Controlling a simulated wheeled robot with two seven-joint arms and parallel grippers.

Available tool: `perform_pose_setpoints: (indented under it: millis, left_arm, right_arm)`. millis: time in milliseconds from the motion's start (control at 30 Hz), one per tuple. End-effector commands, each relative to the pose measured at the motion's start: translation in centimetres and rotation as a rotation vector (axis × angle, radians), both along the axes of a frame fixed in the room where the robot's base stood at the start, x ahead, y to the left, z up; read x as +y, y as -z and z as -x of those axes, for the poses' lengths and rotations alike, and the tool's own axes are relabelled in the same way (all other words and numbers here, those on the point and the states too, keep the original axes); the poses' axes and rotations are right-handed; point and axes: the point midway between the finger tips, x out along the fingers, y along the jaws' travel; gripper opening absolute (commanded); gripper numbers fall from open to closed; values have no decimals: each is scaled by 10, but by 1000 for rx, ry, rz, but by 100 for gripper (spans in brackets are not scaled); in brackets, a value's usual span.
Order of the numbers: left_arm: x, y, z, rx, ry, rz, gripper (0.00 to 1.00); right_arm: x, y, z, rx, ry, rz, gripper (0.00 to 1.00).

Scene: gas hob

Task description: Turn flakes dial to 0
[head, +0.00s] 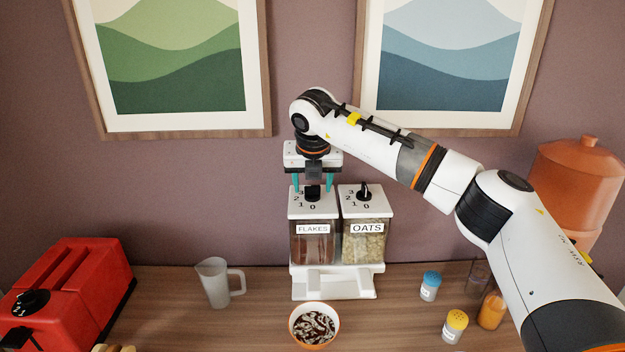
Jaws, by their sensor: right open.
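The flakes dispenser (313,243) stands on a white base, left of the oats dispenser (366,240). Its black flakes dial (312,193) sits on the white top among printed numbers 0 to 3. Which number it points to is hard to tell. My right gripper (313,185) points down over the flakes dial, its teal fingers apart on the left and right of the dial. Whether they touch it cannot be told. The oats dial (364,191) is upright on its own lid. My left gripper is not in view.
A bowl of dark flakes (314,325) stands in front of the dispenser. A frosted jug (217,283) and red toaster (68,290) are at left. Blue-capped (430,286) and yellow-capped (455,327) shakers stand at right, near an orange urn (575,185).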

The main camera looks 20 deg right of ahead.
Motion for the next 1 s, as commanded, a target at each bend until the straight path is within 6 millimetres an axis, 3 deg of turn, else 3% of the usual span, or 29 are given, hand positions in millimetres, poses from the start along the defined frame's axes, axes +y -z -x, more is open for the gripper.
perform_pose_setpoints:
  millis: [167,433,767,1000]
  left_arm:
    - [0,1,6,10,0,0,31]
    - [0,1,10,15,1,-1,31]
    - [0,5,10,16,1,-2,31]
    - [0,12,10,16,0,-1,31]
  right_arm:
    - [0,0,0,0,0,0,53]
    - [0,0,0,1,-1,0,10]
    - [0,1,0,1,-50,-1,10]
    - [-1,1,0,-2,-200,-2,10]
